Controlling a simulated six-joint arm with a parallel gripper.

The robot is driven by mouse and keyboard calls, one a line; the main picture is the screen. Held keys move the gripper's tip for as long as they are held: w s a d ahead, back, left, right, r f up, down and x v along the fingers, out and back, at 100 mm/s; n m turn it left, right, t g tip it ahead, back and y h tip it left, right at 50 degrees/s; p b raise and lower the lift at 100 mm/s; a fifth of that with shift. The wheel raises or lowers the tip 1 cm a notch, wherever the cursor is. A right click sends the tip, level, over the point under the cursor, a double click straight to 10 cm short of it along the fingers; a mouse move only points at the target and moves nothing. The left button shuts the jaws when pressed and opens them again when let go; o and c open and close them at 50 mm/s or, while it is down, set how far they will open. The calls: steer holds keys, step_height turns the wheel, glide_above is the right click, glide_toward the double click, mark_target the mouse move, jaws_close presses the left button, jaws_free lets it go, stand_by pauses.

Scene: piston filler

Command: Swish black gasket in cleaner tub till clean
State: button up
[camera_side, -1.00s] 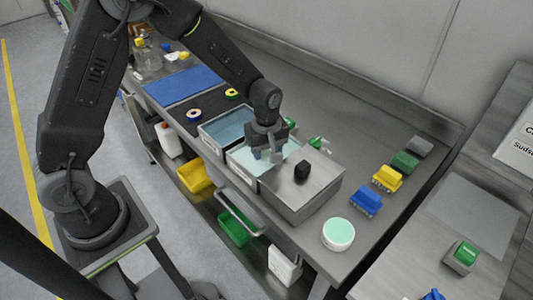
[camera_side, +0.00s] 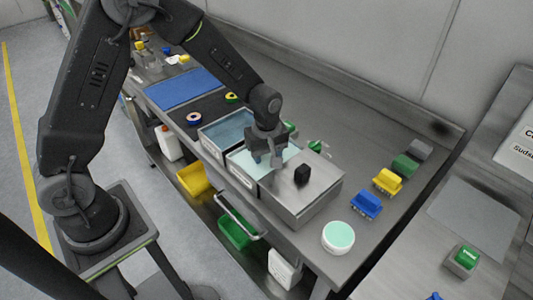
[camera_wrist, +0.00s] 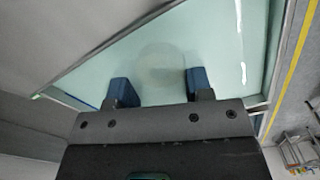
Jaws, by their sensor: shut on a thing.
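The cleaner tub (camera_side: 240,174) is a rectangular tub of pale green liquid on the bench, beside a second tub (camera_side: 213,147) with bluer liquid. My gripper (camera_side: 267,160) points down into the pale green tub. In the wrist view its two blue fingertips (camera_wrist: 157,88) stand apart, with a faint round shape, the gasket (camera_wrist: 160,66), between them. The gasket looks pale and blurred through the liquid (camera_wrist: 215,35), so its colour and any dirt cannot be made out. It is hidden in the side view.
A steel box with a black knob (camera_side: 302,174) stands close to the tub's right. A round white container (camera_side: 338,237), blue (camera_side: 366,204) and yellow (camera_side: 388,181) brushes lie further right. A blue mat (camera_side: 185,88) and small rings (camera_side: 194,119) lie to the left.

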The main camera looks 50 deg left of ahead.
stand_by(0.5)
steer(key=shift+r, duration=0.75)
steer(key=shift+f, duration=0.1)
steer(key=shift+f, duration=0.8)
steer(key=shift+r, duration=0.1)
steer(key=shift+r, duration=0.8)
steer(key=shift+r, duration=2.25)
steer(key=shift+r, duration=0.1)
